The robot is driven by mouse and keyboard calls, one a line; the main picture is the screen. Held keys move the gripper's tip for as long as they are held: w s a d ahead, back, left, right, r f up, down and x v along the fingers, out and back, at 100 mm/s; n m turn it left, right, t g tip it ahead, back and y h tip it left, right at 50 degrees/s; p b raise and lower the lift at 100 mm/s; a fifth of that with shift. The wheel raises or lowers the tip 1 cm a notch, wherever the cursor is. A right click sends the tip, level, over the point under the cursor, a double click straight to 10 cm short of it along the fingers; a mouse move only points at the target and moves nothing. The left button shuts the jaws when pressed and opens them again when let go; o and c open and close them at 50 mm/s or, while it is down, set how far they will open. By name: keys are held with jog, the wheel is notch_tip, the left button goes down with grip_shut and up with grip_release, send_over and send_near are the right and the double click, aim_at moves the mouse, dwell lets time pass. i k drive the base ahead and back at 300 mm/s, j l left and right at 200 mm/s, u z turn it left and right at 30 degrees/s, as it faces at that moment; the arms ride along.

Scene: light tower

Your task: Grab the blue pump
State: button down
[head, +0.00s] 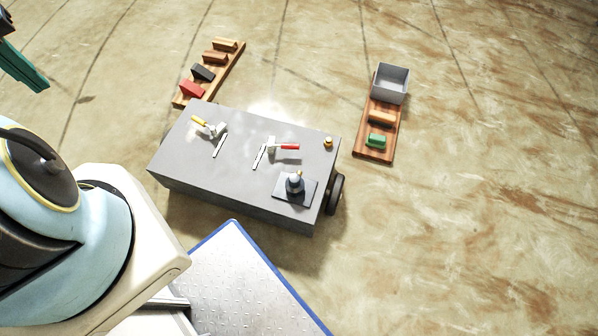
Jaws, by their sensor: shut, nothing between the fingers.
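No clearly blue pump stands out in the head view. A small grey, rounded device (295,183) with a light top stands on a dark square plate (281,191) at the near right corner of the grey table (185,160). I cannot tell whether it is the pump. My gripper (24,72) shows only in part at the top left edge, as a dark teal end. It is shut and empty, far to the left of the table and apart from everything on it.
A yellow-handled tool (199,121), a red-handled tool (288,147) and a small orange item (328,142) lie on the table. Wooden boards with coloured blocks flank it; the right one (373,153) bears a grey bin (392,82). A blue-edged metal platform (235,275) lies in front.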

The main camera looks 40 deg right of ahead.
aim_at(293, 188)
jog(key=k+j+z, duration=0.15)
jog(key=z, duration=0.3)
jog(key=k+z, duration=0.2)
jog(key=z, duration=0.3)
jog(key=k+z, duration=0.2)
jog(key=k, duration=0.45)
jog(key=k+l+z, duration=0.2)
jog(key=k, duration=0.45)
jog(key=k+l+z, duration=0.2)
jog(key=k, duration=0.45)
jog(key=i+j+z, duration=0.1)
jog(key=i+j, duration=1.05)
jog(key=i+j+z, duration=0.15)
jog(key=i+j, duration=0.45)
jog(key=i+j+z, duration=0.1)
jog(key=i+j, duration=0.45)
jog(key=j, duration=0.2)
